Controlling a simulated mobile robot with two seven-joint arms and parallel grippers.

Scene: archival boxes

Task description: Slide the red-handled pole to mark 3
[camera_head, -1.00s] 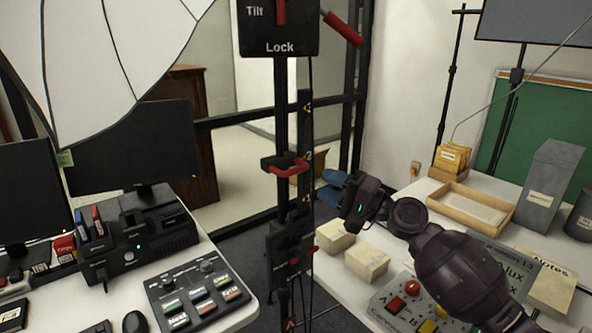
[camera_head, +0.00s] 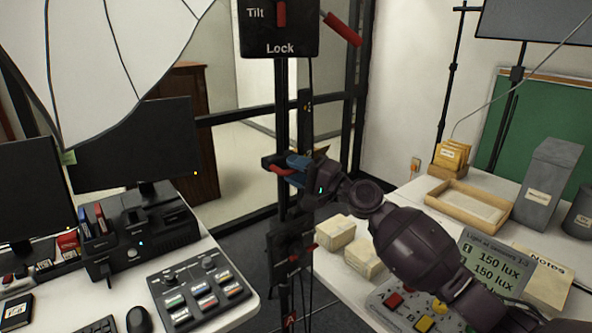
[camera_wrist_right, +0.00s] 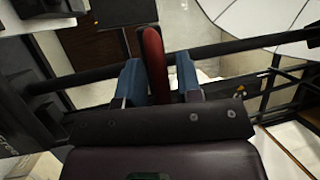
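A black vertical pole (camera_head: 281,115) stands in the middle of the head view. A red handle (camera_head: 279,170) sticks out of a black clamp on it, about halfway up. A dark scale strip (camera_head: 305,102) runs beside the pole; its marks are too small to read surely. My right gripper (camera_head: 297,168) is at the handle, its blue fingers partly hiding it. In the right wrist view, the handle (camera_wrist_right: 154,62) stands between the two blue fingers (camera_wrist_right: 161,80). They are open, with a gap visible on the right side. My left gripper is not in view.
A black Tilt/Lock box (camera_head: 279,28) tops the pole. A lower clamp (camera_head: 290,245) with a red lever sits below. The left desk holds a control panel (camera_head: 200,295) and monitors. The right table holds cream blocks (camera_head: 335,231) and a wooden tray (camera_head: 468,205).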

